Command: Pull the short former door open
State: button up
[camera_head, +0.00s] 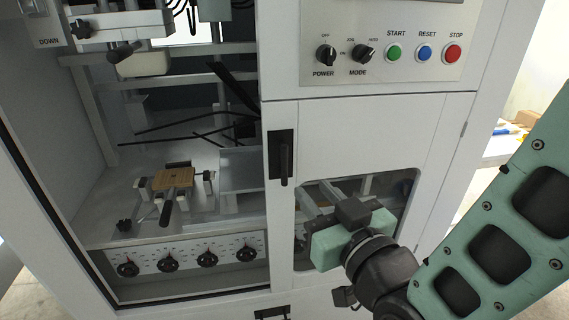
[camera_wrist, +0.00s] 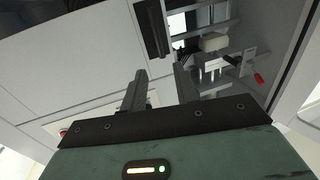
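The short former door (camera_head: 355,135) is a white panel with a window, below the control panel, and it looks shut. Its black upright handle (camera_head: 284,160) is at the door's left edge. In the wrist view the black handle (camera_wrist: 150,30) is at the top, beyond my fingertips and apart from them. My gripper (camera_wrist: 161,84) is open, with an empty gap between its two grey fingers.
Left of the door the machine's interior is open, with a brown block (camera_head: 174,179) on a fixture and a row of black knobs (camera_head: 208,259). The control panel (camera_head: 385,45) with buttons is above the door. Another black handle (camera_head: 271,313) is at the bottom edge.

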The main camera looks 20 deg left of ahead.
aim_at(285, 158)
jog(key=p+x, duration=0.3)
jog(key=x, duration=0.9)
jog(key=shift+w+a+p, duration=0.25)
jog(key=shift+w+p, duration=0.05)
jog(key=shift+p, duration=0.1)
jog(key=shift+s, duration=0.1)
grip_shut()
